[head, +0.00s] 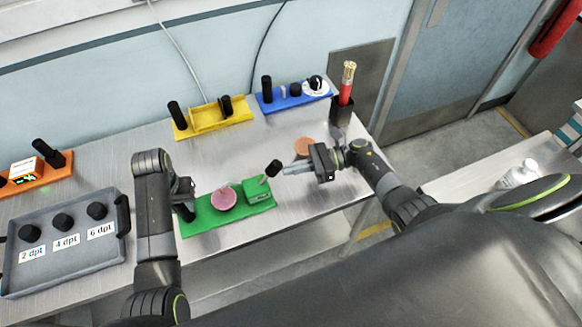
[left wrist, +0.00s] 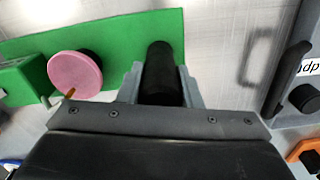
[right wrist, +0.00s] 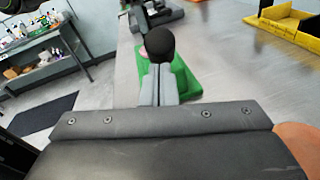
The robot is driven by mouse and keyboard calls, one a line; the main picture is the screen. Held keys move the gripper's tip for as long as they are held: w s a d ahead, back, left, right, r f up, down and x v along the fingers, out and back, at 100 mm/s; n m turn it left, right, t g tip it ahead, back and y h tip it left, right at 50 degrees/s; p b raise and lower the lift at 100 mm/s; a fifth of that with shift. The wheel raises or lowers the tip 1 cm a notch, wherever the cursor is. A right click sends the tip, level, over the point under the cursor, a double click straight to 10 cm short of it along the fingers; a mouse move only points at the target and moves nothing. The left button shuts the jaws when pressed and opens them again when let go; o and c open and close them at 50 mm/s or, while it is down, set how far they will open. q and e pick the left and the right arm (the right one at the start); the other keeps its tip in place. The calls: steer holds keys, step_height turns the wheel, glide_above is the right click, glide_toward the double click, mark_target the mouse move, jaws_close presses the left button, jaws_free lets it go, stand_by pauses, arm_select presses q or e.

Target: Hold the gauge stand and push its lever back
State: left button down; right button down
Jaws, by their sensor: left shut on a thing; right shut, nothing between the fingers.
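The green gauge stand (head: 205,224) lies near the table's front edge, with a pink disc (head: 223,198) and a green block. A lever with a black knob (head: 273,168) rises from the block, tilted to the right. My left gripper (head: 184,200) is shut on the stand's black post (left wrist: 160,75) at its left end. My right gripper (head: 287,169) is shut and empty just right of the knob. In the right wrist view the knob (right wrist: 160,43) is just beyond the closed fingertips; I cannot tell if they touch. The left wrist view shows the disc (left wrist: 75,74).
Behind are a yellow stand (head: 210,127) and a blue stand (head: 290,103). A dark cup (head: 342,112) holds a red stick. An orange disc (head: 304,146) lies near my right gripper. A grey tray (head: 62,270) and an orange stand (head: 45,184) are at left. Mid-table is clear.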

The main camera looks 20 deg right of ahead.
mark_target(281, 167)
steer(key=shift+a+r+h, duration=0.2)
steer(key=shift+r+h, duration=0.1)
steer(key=a+r+h, duration=0.1)
steer(key=h, duration=0.1)
steer(key=a+r+h, duration=0.2)
steer(key=shift+r+n+g+h, duration=0.3)
steer(key=shift+n, duration=0.1)
steer(key=shift+a+r, duration=0.25)
steer(key=shift+a, duration=0.25)
steer(key=shift+a+r, duration=0.25)
steer(key=shift+a, duration=0.2)
arm_select(q)
steer(key=shift+d, duration=0.15)
arm_select(e)
steer(key=shift+a+r, duration=0.15)
steer(key=shift+a, duration=0.05)
steer(key=v, duration=1.3)
steer(key=shift+s+d, duration=0.2)
